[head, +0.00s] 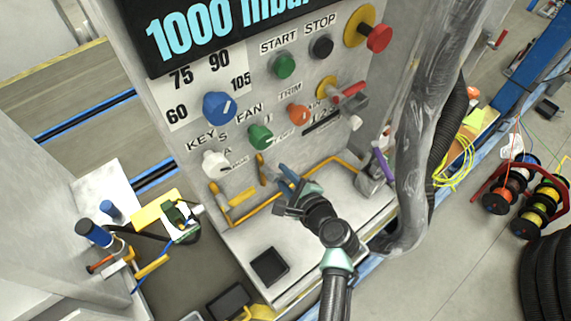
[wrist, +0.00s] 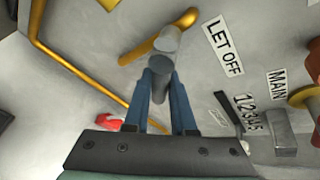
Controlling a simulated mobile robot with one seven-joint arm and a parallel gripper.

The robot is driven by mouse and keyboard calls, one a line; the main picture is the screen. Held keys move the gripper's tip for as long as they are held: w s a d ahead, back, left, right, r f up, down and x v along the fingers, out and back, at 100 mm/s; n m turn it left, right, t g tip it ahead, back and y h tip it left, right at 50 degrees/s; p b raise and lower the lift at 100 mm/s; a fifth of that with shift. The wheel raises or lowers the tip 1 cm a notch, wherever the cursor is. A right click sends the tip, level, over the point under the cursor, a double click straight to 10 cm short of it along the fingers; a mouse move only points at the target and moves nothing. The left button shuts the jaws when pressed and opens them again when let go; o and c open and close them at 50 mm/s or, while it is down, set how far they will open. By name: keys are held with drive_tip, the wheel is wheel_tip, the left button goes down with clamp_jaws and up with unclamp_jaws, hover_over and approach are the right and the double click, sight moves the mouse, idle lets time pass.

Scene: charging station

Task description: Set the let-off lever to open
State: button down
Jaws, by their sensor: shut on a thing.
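The let-off lever shows in the wrist view as a grey rod (wrist: 161,80) with a rounded grey hub (wrist: 167,40) on the end of a yellow pipe stub (wrist: 140,48). The "LET OFF" label (wrist: 222,45) is on the panel beside it. My gripper (wrist: 160,88) is shut on the lever, with a blue finger on each side of the rod. In the head view my gripper (head: 288,177) is low at the panel, just right of the upright yellow pipe (head: 261,168). There the fingers hide most of the lever.
A yellow rail (head: 250,213) runs around the panel's foot. Above my gripper are a green knob (head: 260,137), an orange knob (head: 298,114) and a red-handled valve (head: 350,92). A wrapped hose (head: 420,130) hangs on the right. A dark square recess (head: 269,267) is in the ledge.

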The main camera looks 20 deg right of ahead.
drive_tip(key=m, duration=0.1)
drive_tip(key=m+y+p, duration=0.1)
drive_tip(key=a+m+g+y+p, duration=0.1)
drive_tip(key=shift+s+a+f, duration=0.1)
drive_tip(key=shift+s+f, duration=0.15)
drive_tip(key=shift+f, duration=0.15)
drive_tip(key=shift+s+a+f+m+g+y+p, duration=0.2)
drive_tip(key=shift+a+m+y+p, duration=0.2)
drive_tip(key=shift+m+y, duration=0.3)
drive_tip(key=shift+s+a+f+m+g+y+p, duration=0.1)
drive_tip(key=shift+s+a+m+g+y+p, duration=0.2)
drive_tip(key=shift+m+y, duration=0.4)
drive_tip(key=shift+w+a, duration=0.15)
drive_tip(key=c, duration=0.8)
unclamp_jaws()
drive_tip(key=shift+o, duration=0.2)
drive_tip(key=v, duration=1.3)
